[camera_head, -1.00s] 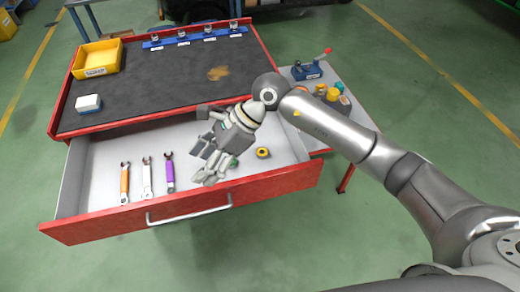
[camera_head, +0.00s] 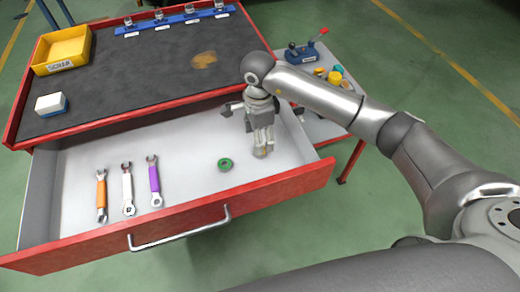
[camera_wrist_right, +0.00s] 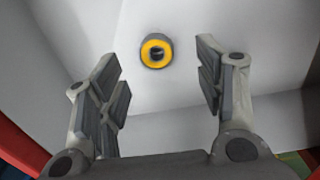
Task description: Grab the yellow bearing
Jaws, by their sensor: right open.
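The yellow bearing (camera_wrist_right: 147,52), a ring with a dark outer side and dark hole, lies on the drawer floor in the right wrist view. My right gripper (camera_wrist_right: 160,75) is open and empty, with the bearing between its fingers in the picture and ahead of the tips. In the head view my right gripper (camera_head: 262,148) points down over the right part of the open drawer (camera_head: 85,205) and largely hides the yellow bearing. My left gripper is not in view.
A green bearing (camera_head: 225,165) lies left of my right gripper. Orange (camera_head: 101,195), white (camera_head: 127,188) and purple (camera_head: 154,182) wrenches lie at the drawer's left. The red drawer front (camera_head: 180,225) and the worktop edge (camera_head: 150,115) bound the space.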

